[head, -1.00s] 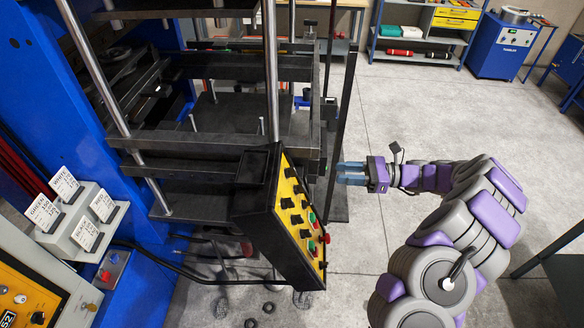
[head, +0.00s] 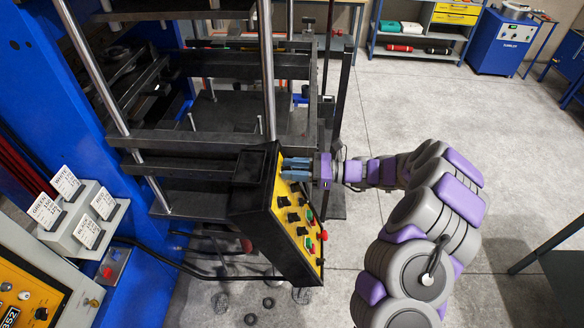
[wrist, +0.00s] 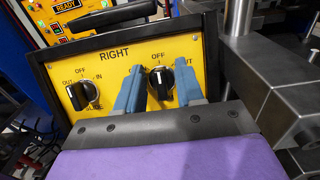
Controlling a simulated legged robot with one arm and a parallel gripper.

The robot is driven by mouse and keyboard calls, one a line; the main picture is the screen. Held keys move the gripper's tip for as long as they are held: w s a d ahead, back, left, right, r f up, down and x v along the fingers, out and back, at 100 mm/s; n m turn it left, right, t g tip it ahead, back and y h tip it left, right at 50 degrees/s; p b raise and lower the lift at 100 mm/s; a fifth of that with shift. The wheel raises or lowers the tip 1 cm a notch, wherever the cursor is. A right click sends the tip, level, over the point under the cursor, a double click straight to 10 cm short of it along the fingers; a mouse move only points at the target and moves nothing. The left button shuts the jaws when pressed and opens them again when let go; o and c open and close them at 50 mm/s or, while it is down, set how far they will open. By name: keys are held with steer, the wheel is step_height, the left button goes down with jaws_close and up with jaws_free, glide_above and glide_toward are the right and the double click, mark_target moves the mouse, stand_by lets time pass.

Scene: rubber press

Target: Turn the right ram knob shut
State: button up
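In the wrist view, a yellow panel marked RIGHT (wrist: 112,62) carries two black knobs. The right knob (wrist: 161,82) has a white mark pointing roughly up at OFF; its lower label is hidden, and a partly covered word ending in "UT" shows at its right. The left knob (wrist: 85,94) is marked SLIDE, with OUT, OFF and IN. My gripper (wrist: 160,68) is open, one blue finger on each side of the right knob; contact is unclear. In the head view my gripper (head: 287,168) reaches the upper end of the tilted control panel (head: 287,218).
The press frame's metal post (head: 267,70) rises just behind the panel. A dark vertical bar (head: 343,95) stands close by my wrist. Green and red buttons (head: 309,243) sit lower on the panel. Open floor (head: 440,100) lies to the right.

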steer(key=shift+w+d, duration=0.15)
steer(key=shift+d, duration=0.25)
steer(key=shift+d+r, duration=0.1)
steer(key=shift+d, duration=0.35)
steer(key=shift+a, duration=0.6)
steer(key=c, duration=0.4)
jaws_close()
steer(key=shift+m+p, duration=0.4)
steer(key=m+t+p, duration=0.1)
steer(key=m+p, duration=0.1)
steer(key=m, duration=0.1)
steer(key=shift+r+t+p, duration=0.1)
steer(key=shift+t+p, duration=0.2)
steer(key=shift+p, duration=0.1)
steer(key=m+t+p, duration=0.1)
steer(key=m+p, duration=0.1)
steer(key=m, duration=0.1)
steer(key=shift+h, duration=0.4)
steer(key=shift+d+f+m+t+h+p, duration=0.15)
steer(key=shift+m+t+h+p, duration=0.3)
steer(key=shift+m, duration=0.65)
steer(key=shift+a+f+m+t+h+p, duration=0.1)
steer(key=shift+m+t+p, duration=0.15)
steer(key=shift+m+p, duration=0.6)
